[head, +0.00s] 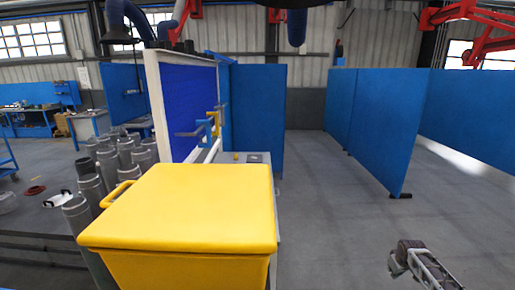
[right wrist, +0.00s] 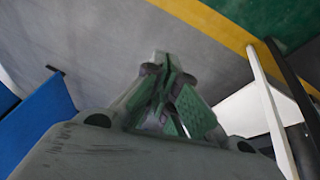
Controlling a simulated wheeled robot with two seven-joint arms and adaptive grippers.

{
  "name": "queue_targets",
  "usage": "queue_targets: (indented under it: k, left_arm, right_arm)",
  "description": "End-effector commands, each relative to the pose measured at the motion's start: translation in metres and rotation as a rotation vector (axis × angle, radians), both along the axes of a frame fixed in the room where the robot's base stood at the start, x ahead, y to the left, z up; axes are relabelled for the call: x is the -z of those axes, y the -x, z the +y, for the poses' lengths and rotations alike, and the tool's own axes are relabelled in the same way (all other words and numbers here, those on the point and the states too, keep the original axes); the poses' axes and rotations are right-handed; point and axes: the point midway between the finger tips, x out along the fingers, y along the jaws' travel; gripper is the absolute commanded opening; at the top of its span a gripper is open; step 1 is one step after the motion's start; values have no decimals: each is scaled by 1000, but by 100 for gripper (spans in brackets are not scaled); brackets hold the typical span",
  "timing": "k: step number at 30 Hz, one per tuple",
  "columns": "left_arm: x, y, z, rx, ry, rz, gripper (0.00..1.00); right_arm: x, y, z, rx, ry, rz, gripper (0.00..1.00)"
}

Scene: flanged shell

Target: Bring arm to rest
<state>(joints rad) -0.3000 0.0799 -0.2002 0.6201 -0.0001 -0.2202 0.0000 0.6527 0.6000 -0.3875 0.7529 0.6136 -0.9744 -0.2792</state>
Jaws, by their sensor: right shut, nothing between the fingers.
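My right gripper (head: 402,258) is low at the right of the head view, over the grey floor and well to the right of the yellow bin. In the right wrist view the gripper (right wrist: 164,68) has its green-padded fingers drawn together, with nothing between them. It touches nothing that I can see. My left gripper does not show in the head view. No flanged shell can be made out.
A lidded yellow bin (head: 190,205) stands close in front. Grey cylinders (head: 110,165) stand in a group at its left. Blue partitions (head: 375,125) line the back and right. The floor (head: 330,200) between bin and right partition is clear.

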Motion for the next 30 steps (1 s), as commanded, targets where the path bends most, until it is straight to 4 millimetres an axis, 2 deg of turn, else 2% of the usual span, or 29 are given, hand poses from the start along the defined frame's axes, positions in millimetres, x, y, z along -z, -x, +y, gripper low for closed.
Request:
queue_targets:
  k: [1, 3, 12, 21, 30]
  left_arm:
    - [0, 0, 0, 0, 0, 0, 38]
    - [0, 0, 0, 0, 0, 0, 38]
    - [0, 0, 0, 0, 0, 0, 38]
    - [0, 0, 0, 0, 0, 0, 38]
    - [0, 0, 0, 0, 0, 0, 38]
  right_arm:
    - [19, 14, -6, 8, 14, 13, 0]
    - [39, 31, -13, 14, 35, 24, 0]
    - [122, 111, -45, 34, 125, 73, 0]
    - [190, 204, -72, 24, 208, 123, 0]
    - [243, 304, -95, -10, 278, 172, 0]
